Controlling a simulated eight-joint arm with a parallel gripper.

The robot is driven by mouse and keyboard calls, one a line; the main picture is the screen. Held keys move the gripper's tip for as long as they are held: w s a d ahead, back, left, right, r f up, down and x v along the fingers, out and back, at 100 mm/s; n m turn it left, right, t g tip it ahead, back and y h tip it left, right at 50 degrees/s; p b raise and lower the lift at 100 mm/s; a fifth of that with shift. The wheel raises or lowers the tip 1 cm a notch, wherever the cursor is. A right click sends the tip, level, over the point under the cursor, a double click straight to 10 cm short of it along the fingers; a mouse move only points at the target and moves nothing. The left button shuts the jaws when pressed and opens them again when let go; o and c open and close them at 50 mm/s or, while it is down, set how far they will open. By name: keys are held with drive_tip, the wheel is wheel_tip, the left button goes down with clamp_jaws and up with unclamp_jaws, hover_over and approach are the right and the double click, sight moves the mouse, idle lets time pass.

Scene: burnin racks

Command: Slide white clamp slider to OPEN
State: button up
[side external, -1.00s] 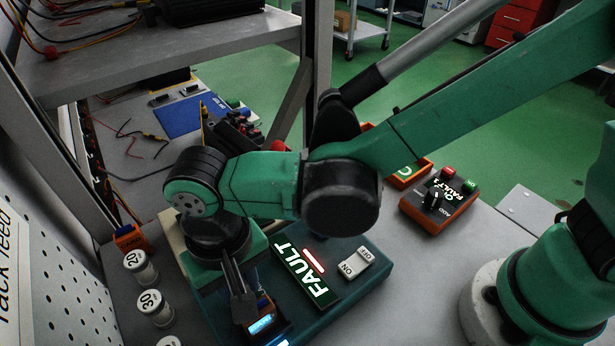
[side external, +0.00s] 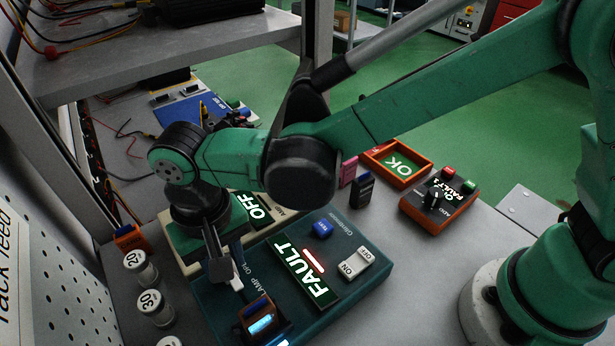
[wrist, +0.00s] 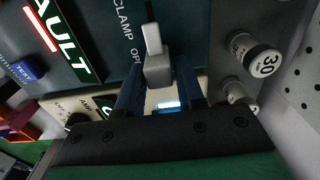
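The white clamp slider (side external: 237,284) sits on the dark teal panel (side external: 212,303) beside the CLAMP lettering. In the wrist view the white slider piece (wrist: 152,38) shows just beyond my fingertips, near the letters OPE. My gripper (side external: 220,271) is low over the panel's left edge, its fingertips right against or just beside the slider. The fingertips hide part of the slider.
An orange module (side external: 260,317) with a lit blue display sits at the panel's near end. A FAULT sign (side external: 304,272), blue button (side external: 321,230) and white rocker switch (side external: 355,263) are on the panel. White cylinders (side external: 141,267) stand to its left. A cream OFF unit (side external: 258,206) lies behind.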

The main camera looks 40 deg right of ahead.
sight(225, 253)
drive_tip(key=shift+o, duration=1.4)
drive_tip(key=shift+r, duration=2.85)
drive_tip(key=shift+w+d+r, duration=0.1)
drive_tip(key=shift+d, duration=0.2)
drive_tip(key=d+r+t, duration=0.1)
drive_tip(key=d+t, duration=0.2)
drive_tip(key=d, duration=1)
drive_tip(key=s+d+r+t, duration=0.1)
drive_tip(key=d+t, duration=0.3)
drive_tip(key=d, duration=0.9)
drive_tip(key=shift+s+r, duration=0.25)
drive_tip(key=shift+r, duration=0.15)
